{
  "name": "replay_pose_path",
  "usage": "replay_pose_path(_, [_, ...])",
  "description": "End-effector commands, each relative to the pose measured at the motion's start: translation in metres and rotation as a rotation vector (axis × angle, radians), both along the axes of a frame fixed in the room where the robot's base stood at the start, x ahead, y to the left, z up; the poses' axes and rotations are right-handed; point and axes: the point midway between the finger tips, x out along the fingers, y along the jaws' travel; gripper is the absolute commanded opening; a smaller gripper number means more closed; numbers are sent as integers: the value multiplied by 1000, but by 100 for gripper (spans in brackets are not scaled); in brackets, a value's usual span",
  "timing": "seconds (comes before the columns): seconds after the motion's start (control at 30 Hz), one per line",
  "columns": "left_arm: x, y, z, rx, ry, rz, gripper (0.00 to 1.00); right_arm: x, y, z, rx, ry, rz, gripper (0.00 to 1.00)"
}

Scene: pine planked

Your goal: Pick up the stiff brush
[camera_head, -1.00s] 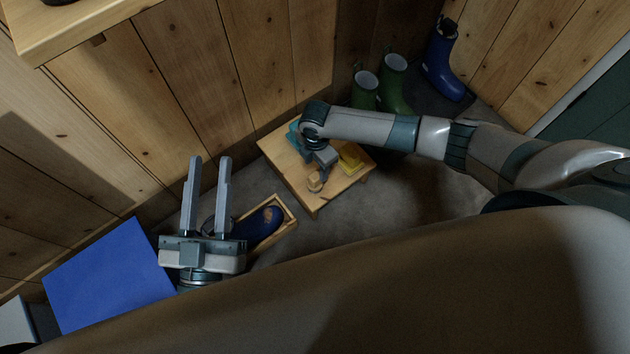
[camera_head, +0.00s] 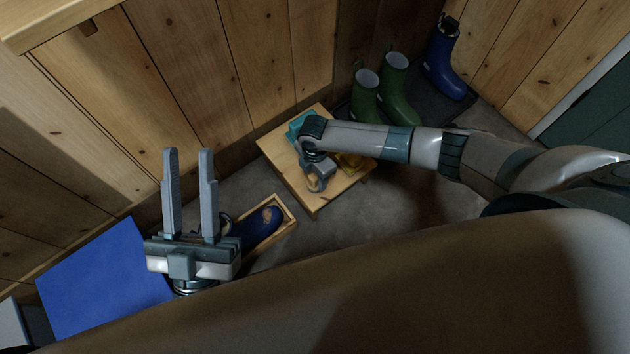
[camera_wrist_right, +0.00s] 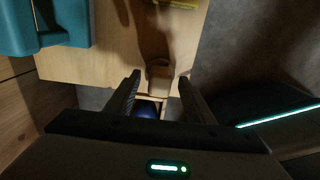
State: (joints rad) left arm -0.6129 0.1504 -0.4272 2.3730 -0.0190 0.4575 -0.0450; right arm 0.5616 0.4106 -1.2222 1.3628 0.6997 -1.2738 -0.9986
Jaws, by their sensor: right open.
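The stiff brush seems to be the small tan wooden piece (camera_head: 315,184) near the front edge of the low wooden stool (camera_head: 327,198). My right gripper (camera_head: 319,187) is over it and partly hides it in the head view. In the right wrist view the tan piece (camera_wrist_right: 160,76) shows between the tips of my open right gripper (camera_wrist_right: 160,78), with a gap on either side. Its bristles cannot be made out. My left gripper (camera_head: 188,152) is open and empty, left of the stool and apart from it.
A teal object (camera_head: 298,124) and a yellow object (camera_head: 352,161) also stand on the stool. A wooden box (camera_head: 289,217) with a dark blue boot (camera_head: 260,226) lies in front. Green boots (camera_head: 395,90) and a blue boot (camera_head: 442,65) stand behind. A blue panel (camera_head: 100,280) is at left.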

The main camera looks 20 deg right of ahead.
Motion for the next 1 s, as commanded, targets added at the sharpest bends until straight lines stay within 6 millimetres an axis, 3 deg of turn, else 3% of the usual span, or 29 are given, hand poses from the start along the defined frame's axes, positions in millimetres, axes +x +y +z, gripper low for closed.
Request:
replay_pose_path(0.33, [0, 0, 0, 0, 1, 0, 31, 0, 0, 0, 0, 0, 1, 46])
replay_pose_path(0.5, [0, 0, 0, 0, 1, -1, 31, 0, 0, 0, 0, 0, 1, 5])
replay_pose_path(0.53, [0, 0, 0, 0, 1, -1, 31, 0, 0, 0, 0, 0, 1, 2])
replay_pose_path(1.0, [2, -2, 0, 9, 24, -3, 31, 0, 0, 10, 1, -1, 1, 2])
